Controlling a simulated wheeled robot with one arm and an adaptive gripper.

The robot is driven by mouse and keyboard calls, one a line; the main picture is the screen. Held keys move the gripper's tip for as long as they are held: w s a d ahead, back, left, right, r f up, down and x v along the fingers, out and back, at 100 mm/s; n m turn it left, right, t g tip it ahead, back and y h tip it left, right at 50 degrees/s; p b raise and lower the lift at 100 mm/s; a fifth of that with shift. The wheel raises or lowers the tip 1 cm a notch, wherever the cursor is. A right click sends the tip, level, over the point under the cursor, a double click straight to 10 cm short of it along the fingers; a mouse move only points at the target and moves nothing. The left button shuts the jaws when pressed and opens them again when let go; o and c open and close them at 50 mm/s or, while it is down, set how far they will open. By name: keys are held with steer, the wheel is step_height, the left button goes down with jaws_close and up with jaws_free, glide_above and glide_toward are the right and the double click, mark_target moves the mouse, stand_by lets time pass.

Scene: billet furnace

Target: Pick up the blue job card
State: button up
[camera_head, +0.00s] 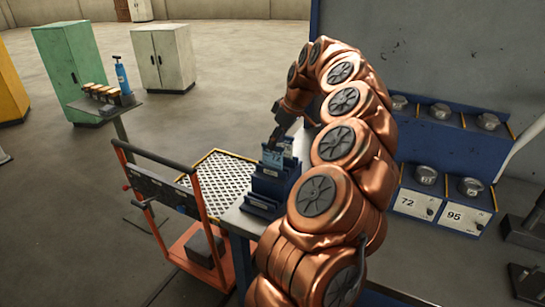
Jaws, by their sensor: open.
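A light blue card (272,158) stands upright in a dark blue stepped rack (262,201) on the grey bench top. A paler card (287,146) shows behind it to the right, partly hidden. My gripper (274,141) points down just above the blue card's top edge. The jaws are open, small and dark in this view. I cannot tell whether they are around the card or only above it. My copper-coloured arm arches in from the right and hides part of the bench.
An orange-framed cart (202,245) stands left of the bench, by a yellow-edged grating (222,178). A blue shelf unit with round metal weights (426,173) stands at the right. A small stand (103,105) and cabinets are farther back. Open floor lies at the left.

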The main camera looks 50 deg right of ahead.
mark_target(274, 159)
steer(key=shift+p+x, duration=0.65)
steer(key=shift+x, duration=1.1)
jaws_close()
